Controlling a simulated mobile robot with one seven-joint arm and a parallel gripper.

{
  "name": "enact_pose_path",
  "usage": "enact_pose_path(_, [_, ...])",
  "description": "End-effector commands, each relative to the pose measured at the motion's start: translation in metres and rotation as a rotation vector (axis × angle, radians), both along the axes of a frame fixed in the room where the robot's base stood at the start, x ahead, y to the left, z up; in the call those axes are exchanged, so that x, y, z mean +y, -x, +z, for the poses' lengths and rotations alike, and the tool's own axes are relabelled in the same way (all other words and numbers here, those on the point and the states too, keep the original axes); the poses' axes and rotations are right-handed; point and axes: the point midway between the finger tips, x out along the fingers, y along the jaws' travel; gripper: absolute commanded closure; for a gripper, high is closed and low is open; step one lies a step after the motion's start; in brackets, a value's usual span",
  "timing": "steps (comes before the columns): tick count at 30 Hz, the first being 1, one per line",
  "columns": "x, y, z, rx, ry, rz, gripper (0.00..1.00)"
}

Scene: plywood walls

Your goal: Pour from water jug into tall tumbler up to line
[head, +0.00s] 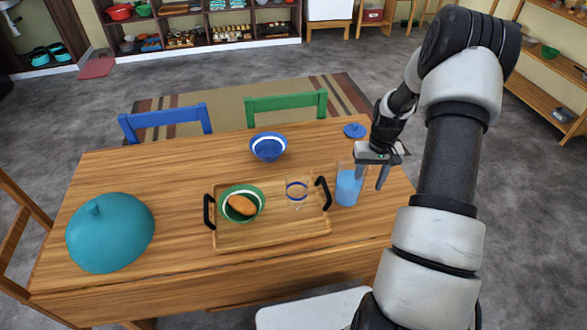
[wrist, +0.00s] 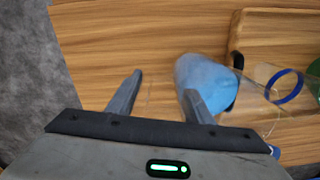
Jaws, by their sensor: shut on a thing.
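The water jug (head: 348,188) is clear and holds blue water. It looks upright, just right of the tray in the head view; I cannot tell whether it touches the table. The tall tumbler (head: 297,193) is clear with a blue line near its top, stands on the tray and shows no blue water. My gripper (head: 371,172) is at the jug's right side, its fingers a little apart, shut on the jug's clear handle, which is hard to make out. In the wrist view the jug (wrist: 200,75) is beside the right finger, and the tumbler's blue line (wrist: 287,87) shows farther right.
The wooden tray (head: 270,235) has black handles and also carries a green bowl (head: 228,191) with a brown food item in it. A blue bowl (head: 268,147), a blue lid (head: 354,130) and a large teal dome (head: 110,233) are on the table. The table's right side is near the jug.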

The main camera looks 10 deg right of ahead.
Motion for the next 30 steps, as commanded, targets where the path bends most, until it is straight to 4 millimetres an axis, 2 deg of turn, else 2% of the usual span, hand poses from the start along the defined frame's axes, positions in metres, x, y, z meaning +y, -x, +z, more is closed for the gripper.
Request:
enact_pose_path(17, [0.001, -0.001, 0.002, 0.0, 0.013, 0.002, 1.0])
enact_pose_path(30, [0.008, -0.002, 0.019, 0.012, 0.193, 0.007, 1.0])
